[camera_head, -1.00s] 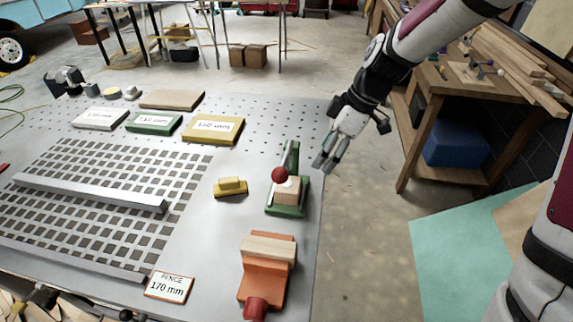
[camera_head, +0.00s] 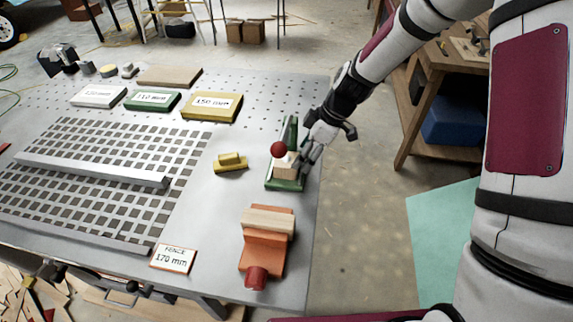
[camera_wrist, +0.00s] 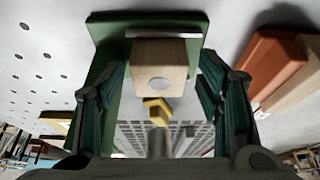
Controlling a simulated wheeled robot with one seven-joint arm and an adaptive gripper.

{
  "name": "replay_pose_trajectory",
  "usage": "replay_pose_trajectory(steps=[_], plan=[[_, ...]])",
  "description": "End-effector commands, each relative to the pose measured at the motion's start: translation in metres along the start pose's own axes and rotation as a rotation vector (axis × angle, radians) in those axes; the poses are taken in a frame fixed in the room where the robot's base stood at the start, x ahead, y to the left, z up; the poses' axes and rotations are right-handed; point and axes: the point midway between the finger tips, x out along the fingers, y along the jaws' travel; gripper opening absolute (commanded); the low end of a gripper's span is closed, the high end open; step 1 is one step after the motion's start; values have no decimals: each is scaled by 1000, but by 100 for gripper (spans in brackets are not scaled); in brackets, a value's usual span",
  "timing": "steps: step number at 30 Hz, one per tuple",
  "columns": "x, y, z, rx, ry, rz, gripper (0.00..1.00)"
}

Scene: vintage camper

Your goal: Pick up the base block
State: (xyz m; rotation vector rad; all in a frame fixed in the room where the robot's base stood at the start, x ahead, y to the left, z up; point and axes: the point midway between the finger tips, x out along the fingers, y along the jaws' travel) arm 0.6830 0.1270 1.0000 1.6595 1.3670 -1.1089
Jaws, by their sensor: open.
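A pale wooden block (camera_head: 286,166), which I take to be the base block, sits in a green fixture (camera_head: 287,185) with a red ball knob (camera_head: 278,149) near the table's right edge. My gripper (camera_head: 307,158) is open just to the right of the block, by the green fixture. In the wrist view the block (camera_wrist: 160,66) shows its end face with a round mark, and it lies between the two spread fingers. The green fixture (camera_wrist: 104,32) is behind it. I cannot tell whether the fingers touch the block.
An orange fixture (camera_head: 262,258) with a wooden bar (camera_head: 268,221) stands in front. A small yellow block (camera_head: 230,163) lies left. Labelled plates, such as the yellow one (camera_head: 212,107), lie further back. A grey rail (camera_head: 90,170) crosses the grid.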

Motion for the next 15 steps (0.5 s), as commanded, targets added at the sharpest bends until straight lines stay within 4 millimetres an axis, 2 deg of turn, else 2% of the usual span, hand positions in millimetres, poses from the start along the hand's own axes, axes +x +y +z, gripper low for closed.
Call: replay_pose_trajectory(steps=[7, 15], plan=[[32, -1, 0, 0, 0, -3, 60], [39, 1, 0, 1, 0, 0, 60]])
